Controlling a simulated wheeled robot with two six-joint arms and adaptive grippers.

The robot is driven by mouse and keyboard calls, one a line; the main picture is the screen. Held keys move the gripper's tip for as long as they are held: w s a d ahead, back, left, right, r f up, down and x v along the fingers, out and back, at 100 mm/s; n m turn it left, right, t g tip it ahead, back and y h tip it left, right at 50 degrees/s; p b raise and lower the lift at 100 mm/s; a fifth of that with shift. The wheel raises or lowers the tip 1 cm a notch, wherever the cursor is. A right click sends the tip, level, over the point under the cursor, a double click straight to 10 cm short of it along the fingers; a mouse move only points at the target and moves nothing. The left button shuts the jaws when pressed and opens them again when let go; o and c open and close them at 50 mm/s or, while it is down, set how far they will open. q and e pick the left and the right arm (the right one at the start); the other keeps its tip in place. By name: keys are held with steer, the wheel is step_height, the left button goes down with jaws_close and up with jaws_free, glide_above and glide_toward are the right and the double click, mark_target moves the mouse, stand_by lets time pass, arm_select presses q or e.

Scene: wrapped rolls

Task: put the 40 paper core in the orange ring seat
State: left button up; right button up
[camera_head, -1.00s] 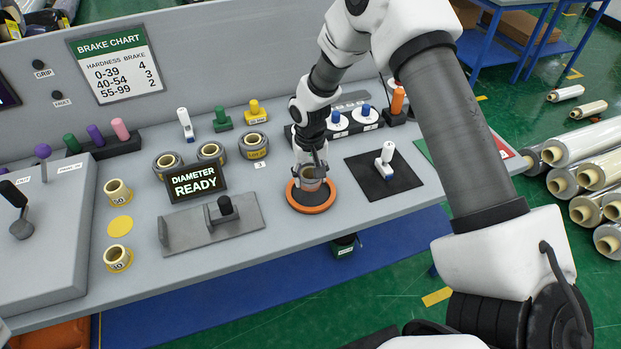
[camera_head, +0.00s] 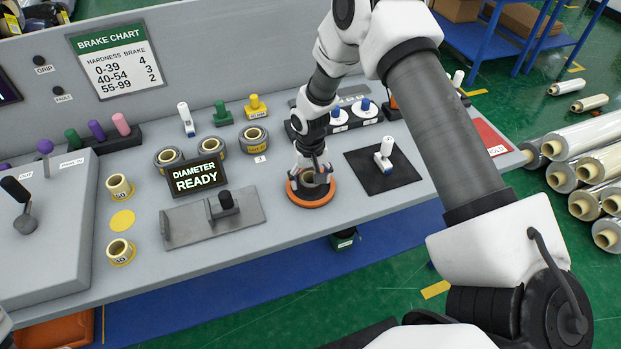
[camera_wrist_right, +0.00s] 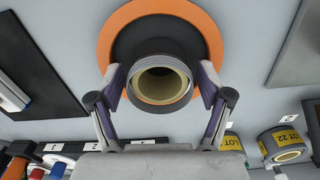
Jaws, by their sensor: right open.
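A core with a cream band and a label that seems to read 40 (camera_head: 121,251) stands at the table's left front. The orange ring seat (camera_head: 312,204) is at the table's middle; it also shows in the right wrist view (camera_wrist_right: 207,32). A short grey-walled roll with a cream inner core (camera_wrist_right: 161,82) stands at the seat's dark centre; no label shows on it. My right gripper (camera_wrist_right: 160,88) is open, its fingers on either side of this roll. It also shows low over the seat in the head view (camera_head: 314,174). My left gripper is out of view.
A core marked 50 (camera_head: 119,187) and a bare yellow disc (camera_head: 122,220) are at the left. A grey cradle (camera_head: 215,216) with a "DIAMETER READY" sign (camera_head: 196,176) stands left of the seat. A black mat (camera_head: 400,175) with a white-handled tool lies right of it.

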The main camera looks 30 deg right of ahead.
step_height(320, 180, up, 12)
steer(key=b, duration=0.2)
steer(key=shift+b, duration=0.35)
